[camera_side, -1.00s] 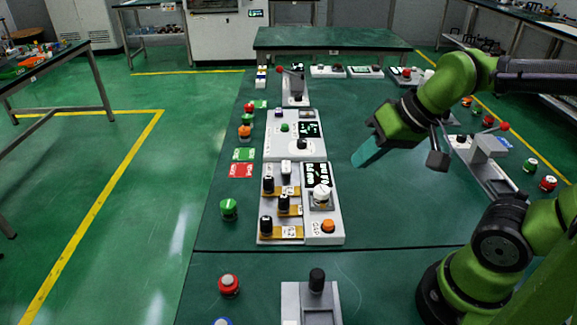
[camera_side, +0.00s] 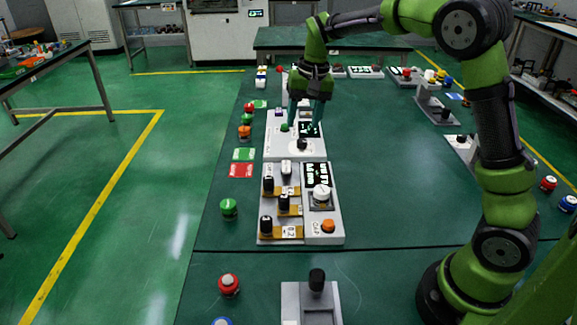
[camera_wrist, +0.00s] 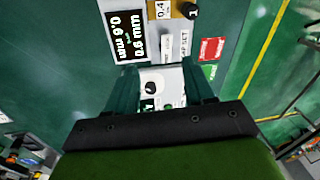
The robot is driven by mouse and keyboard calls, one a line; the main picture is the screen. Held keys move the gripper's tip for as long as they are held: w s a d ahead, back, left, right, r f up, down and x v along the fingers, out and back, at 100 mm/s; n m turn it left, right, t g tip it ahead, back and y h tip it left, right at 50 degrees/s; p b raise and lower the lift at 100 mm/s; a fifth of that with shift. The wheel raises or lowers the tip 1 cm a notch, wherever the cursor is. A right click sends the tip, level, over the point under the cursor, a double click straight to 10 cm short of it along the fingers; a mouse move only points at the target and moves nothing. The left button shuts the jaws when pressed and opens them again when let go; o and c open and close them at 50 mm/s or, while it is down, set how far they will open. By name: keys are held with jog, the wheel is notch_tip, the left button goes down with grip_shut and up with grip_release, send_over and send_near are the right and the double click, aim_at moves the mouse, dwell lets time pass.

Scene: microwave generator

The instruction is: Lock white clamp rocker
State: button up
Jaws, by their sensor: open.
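A small white rocker-like part (camera_side: 286,168) sits at the top of the near panel (camera_side: 263,232), above the black knobs. A pale upright part (camera_wrist: 167,48) beside a printed label shows in the wrist view; I cannot tell whether it is locked. My gripper (camera_side: 305,128) points down over the far white panel (camera_side: 275,151), with its teal fingers apart and nothing seen between them. In the wrist view my gripper (camera_wrist: 165,82) frames a white surface with a black knob (camera_wrist: 152,88). The fingers hide part of the far panel.
The near panel also carries a white knob (camera_side: 321,193), an orange button (camera_side: 328,226) and a display (camera_side: 316,175). Red and green cards (camera_side: 241,170) and a green button (camera_side: 229,208) lie to the left.

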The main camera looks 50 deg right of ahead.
jog(key=m+g+h, duration=0.1)
send_over(286, 166)
jog(key=d, duration=0.1)
notch_tip(286, 166, down, 3)
jog(key=shift+r, duration=0.7)
jog(key=shift+m, duration=0.3)
jog(key=f, duration=1.6)
jog(key=shift+w+a, duration=0.1)
jog(key=shift+a, duration=0.3)
grip_shut()
jog(key=shift+s+a+t+h, duration=0.15)
jog(key=shift+a+t+h, duration=0.05)
jog(key=shift+t+h, duration=0.35)
jog(key=shift+s+a+t+h, duration=0.15)
jog(key=shift+t+h, duration=0.3)
jog(key=shift+h, duration=0.1)
jog(key=shift+s+f+t+h, duration=0.1)
jog(key=shift+t+h, duration=0.6)
